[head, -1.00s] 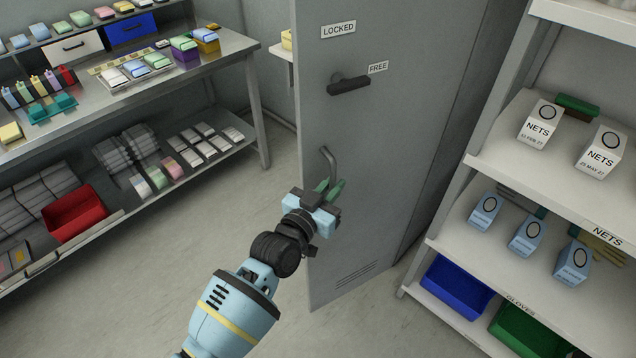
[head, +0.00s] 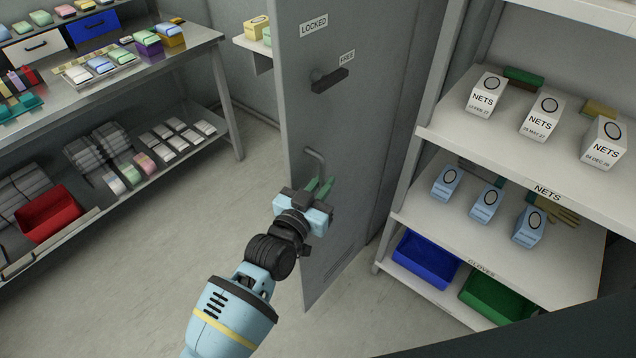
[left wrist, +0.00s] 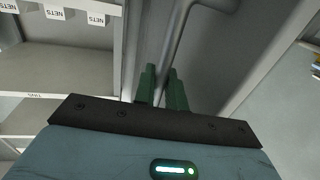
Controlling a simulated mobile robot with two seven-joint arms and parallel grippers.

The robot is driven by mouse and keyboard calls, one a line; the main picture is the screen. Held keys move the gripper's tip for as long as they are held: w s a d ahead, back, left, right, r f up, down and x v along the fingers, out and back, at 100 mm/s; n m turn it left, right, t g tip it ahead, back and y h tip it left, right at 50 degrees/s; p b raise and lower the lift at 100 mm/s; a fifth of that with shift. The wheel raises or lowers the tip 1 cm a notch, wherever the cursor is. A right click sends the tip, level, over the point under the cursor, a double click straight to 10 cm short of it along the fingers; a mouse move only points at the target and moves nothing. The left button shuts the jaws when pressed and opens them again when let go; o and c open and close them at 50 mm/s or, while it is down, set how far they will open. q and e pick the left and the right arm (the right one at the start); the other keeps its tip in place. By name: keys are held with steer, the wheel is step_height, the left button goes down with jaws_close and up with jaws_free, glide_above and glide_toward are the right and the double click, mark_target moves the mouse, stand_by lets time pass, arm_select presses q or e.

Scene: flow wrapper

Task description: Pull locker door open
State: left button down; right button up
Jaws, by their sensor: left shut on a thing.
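The grey locker door (head: 350,130) stands in the middle of the head view, seen at a slant. Its free edge is on the left. It carries a LOCKED label (head: 314,25), a FREE label (head: 347,57) and a black turn lever (head: 329,80) pointing towards FREE. A bent grey bar handle (head: 314,156) is lower, near the free edge. My left gripper (head: 320,188), with green fingers, is shut on the handle's lower part. The left wrist view shows the fingers (left wrist: 162,88) at the grey handle bar (left wrist: 178,45). The exact contact is partly hidden.
A shelf rack (head: 425,132) with NETS boxes, blue boxes and bins stands close on the right. A steel bench (head: 205,38) with goods and a red bin (head: 48,213) is on the left. The floor (head: 195,235) between bench and door is clear.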

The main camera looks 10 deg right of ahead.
steer(key=shift+s, duration=0.1)
stand_by(0.3)
arm_select(q)
steer(key=c, duration=1.8)
jaws_free()
steer(key=v, duration=0.7)
steer(key=shift+s+a, duration=0.2)
steer(key=shift+s, duration=0.15)
arm_select(e)
steer(key=shift+r, duration=0.2)
